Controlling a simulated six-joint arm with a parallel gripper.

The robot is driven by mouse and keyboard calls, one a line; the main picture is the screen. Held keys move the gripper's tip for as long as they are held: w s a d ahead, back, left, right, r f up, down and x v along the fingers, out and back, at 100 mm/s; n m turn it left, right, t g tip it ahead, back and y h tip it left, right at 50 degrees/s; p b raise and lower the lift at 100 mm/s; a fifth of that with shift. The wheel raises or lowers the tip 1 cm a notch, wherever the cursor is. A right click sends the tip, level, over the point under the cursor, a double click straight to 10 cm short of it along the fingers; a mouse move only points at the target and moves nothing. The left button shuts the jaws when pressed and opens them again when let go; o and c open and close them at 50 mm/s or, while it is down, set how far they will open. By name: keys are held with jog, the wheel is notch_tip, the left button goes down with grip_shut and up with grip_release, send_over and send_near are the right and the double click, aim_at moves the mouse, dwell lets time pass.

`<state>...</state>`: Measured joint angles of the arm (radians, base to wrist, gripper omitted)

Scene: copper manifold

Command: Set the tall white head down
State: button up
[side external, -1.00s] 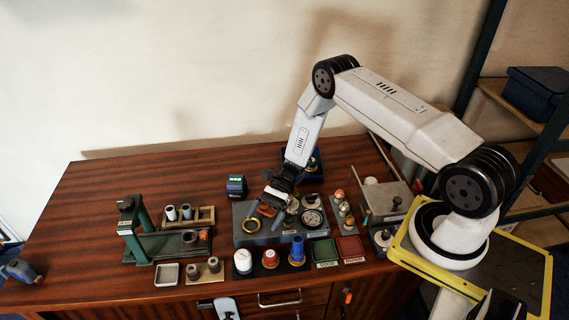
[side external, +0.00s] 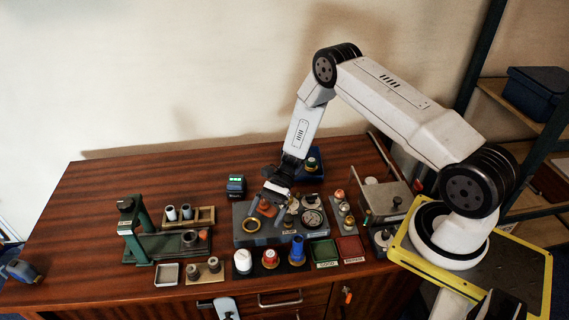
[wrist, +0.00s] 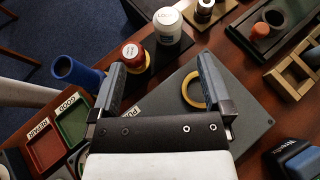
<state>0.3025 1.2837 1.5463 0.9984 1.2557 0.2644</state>
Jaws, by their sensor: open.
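My gripper (side external: 267,211) is open above the grey block (side external: 240,234), with nothing between its fingers. In the wrist view my gripper (wrist: 161,72) also has its two fingers wide apart. A white cylinder (side external: 243,259) stands upright on the dark mat in front of the block, apart from my gripper. In the wrist view this white cylinder (wrist: 168,24) has a printed label and stands beyond the fingertips. I cannot tell for certain whether it is the tall white head. An orange piece (side external: 266,207) on the block is partly hidden by my gripper.
A red-and-white piece (side external: 270,259) and a blue cylinder (side external: 297,249) stand beside the white one. A brass ring (side external: 251,225) and a round gauge (side external: 312,220) are on the block. Green (side external: 324,252) and red (side external: 350,247) trays lie to the right.

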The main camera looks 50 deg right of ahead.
jog(key=s+d+r+n+t+h, duration=0.1)
jog(key=s+r+n+t+h, duration=0.1)
jog(key=s+r+n+h, duration=0.4)
jog(key=s+d+r+n+t+h, duration=0.1)
jog(key=s+r+n+h, duration=0.5)
jog(key=r, duration=0.9)
jog(key=n+t, duration=0.1)
jog(key=n, duration=0.2)
jog(key=shift+d+n+t, duration=0.15)
jog(key=shift+n+t, duration=0.15)
jog(key=shift+n, duration=0.1)
